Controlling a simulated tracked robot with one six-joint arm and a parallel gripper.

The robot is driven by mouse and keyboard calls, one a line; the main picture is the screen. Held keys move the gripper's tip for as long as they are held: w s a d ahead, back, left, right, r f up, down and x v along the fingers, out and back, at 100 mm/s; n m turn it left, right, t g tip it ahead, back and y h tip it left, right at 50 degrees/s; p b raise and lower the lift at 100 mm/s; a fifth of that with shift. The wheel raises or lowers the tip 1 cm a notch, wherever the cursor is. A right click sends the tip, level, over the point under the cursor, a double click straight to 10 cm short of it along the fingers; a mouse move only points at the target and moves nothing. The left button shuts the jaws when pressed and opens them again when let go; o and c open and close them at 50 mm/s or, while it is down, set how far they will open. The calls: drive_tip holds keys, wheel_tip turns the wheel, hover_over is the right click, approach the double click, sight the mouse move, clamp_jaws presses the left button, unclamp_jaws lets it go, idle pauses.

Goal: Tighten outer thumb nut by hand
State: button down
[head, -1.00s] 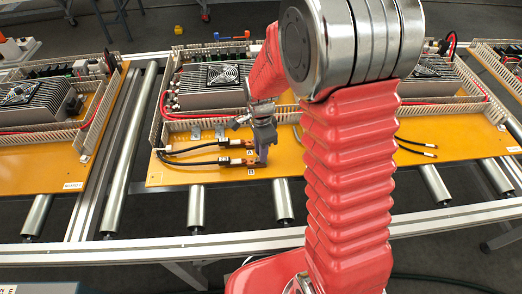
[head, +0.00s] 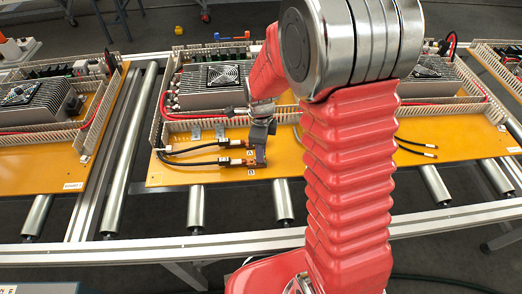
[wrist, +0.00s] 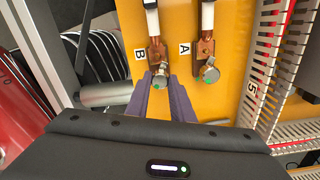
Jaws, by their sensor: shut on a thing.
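Two copper terminals stand on the orange board (head: 200,174), each with a cable lug and a thumb nut with a green dot. In the wrist view the thumb nut at B (wrist: 160,79) sits between the two purple fingers of my gripper (wrist: 162,84), which are shut on it. The copper lug at B (wrist: 157,52) lies just beyond the nut. The thumb nut at A (wrist: 209,73) stands free to the right, with its copper lug (wrist: 205,48) above it. In the head view my gripper (head: 260,156) is at the terminals and hides the nuts.
Two black cables (head: 195,152) run left from the terminals. A slotted wiring duct (wrist: 265,60) stands to the right of A in the wrist view. A finned heatsink with a fan (head: 222,75) is behind. Metal rollers (head: 283,205) lie below the board.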

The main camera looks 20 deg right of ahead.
drive_tip(key=shift+w+r, duration=0.15)
drive_tip(key=shift+w, duration=0.1)
drive_tip(key=c, duration=1.9)
unclamp_jaws()
drive_tip(key=shift+c, duration=0.2)
drive_tip(key=o, duration=0.4)
drive_tip(key=shift+s, duration=0.15)
wheel_tip(320, 180, up, 14)
drive_tip(key=shift+f, duration=0.25)
drive_tip(key=shift+n, duration=0.3)
